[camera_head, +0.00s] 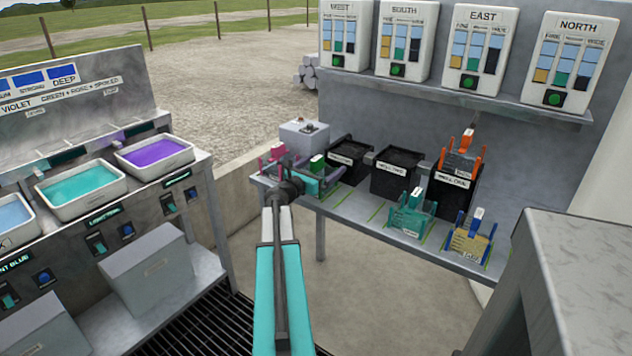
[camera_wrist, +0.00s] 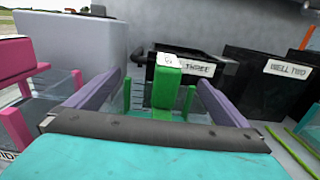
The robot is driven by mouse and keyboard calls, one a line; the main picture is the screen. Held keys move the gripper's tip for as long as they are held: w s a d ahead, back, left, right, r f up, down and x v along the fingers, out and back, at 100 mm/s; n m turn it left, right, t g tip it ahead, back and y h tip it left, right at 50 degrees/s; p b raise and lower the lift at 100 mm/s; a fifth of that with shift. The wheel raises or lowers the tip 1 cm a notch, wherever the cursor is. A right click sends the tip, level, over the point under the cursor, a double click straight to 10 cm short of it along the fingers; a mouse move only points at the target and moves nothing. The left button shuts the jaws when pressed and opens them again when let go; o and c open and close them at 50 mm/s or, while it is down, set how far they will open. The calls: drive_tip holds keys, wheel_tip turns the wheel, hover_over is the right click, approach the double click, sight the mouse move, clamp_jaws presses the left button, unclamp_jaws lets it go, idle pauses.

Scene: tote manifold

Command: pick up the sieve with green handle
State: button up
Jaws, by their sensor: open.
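The sieve with green handle (camera_head: 318,163) stands on the shelf by the leftmost black well, partly hidden by my arm in the head view. In the wrist view its upright green handle (camera_wrist: 166,92), with a white tag on top, shows straight ahead. My gripper (camera_wrist: 157,84) is open, its two grey-purple fingers spread to the left and right of the handle with a gap on each side. In the head view my gripper (camera_head: 312,184) reaches over the shelf's left part. The lower part of the sieve is hidden behind my wrist.
A pink-handled sieve (camera_head: 273,158) stands close on the left. Black wells (camera_head: 393,177) line the shelf behind. Teal (camera_head: 412,212), blue (camera_head: 470,240) and orange (camera_head: 460,160) sieves are further right. A grey box (camera_head: 304,136) stands behind left.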

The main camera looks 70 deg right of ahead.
idle(0.5)
drive_tip(key=c, duration=1.2)
drive_tip(key=shift+o, duration=0.2)
drive_tip(key=shift+r, duration=0.15)
